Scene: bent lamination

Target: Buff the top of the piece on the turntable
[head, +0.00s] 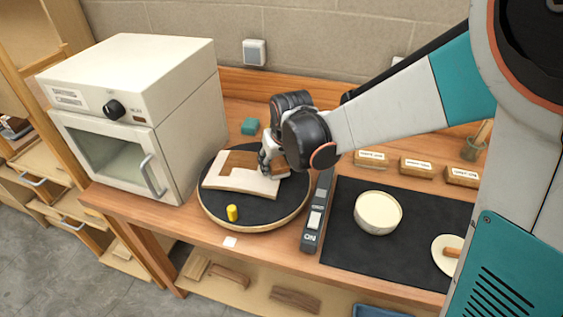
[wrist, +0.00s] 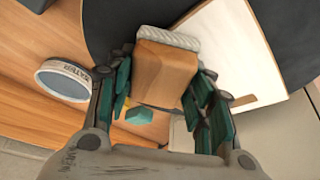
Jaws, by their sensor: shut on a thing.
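The round turntable (head: 268,213) has a black top and a wooden rim. The piece (head: 228,183) lies flat on it, pale and angular, with a brown area (head: 240,160) at its back; it also shows in the wrist view (wrist: 228,55). My gripper (head: 270,168) is over the piece's right end. In the wrist view my gripper (wrist: 165,78) is shut on a wooden block (wrist: 165,75) with a whitish, fibrous pad (wrist: 168,38) along one end. The pad is close to the piece and turntable; I cannot tell whether it touches.
A yellow cylinder (head: 232,213) stands on the turntable's front. A cream oven (head: 150,110) is at left. A switch bar (head: 316,215) and a dark mat (head: 340,240) with a cream bowl (head: 378,212) are at right. A teal block (head: 250,126) lies behind.

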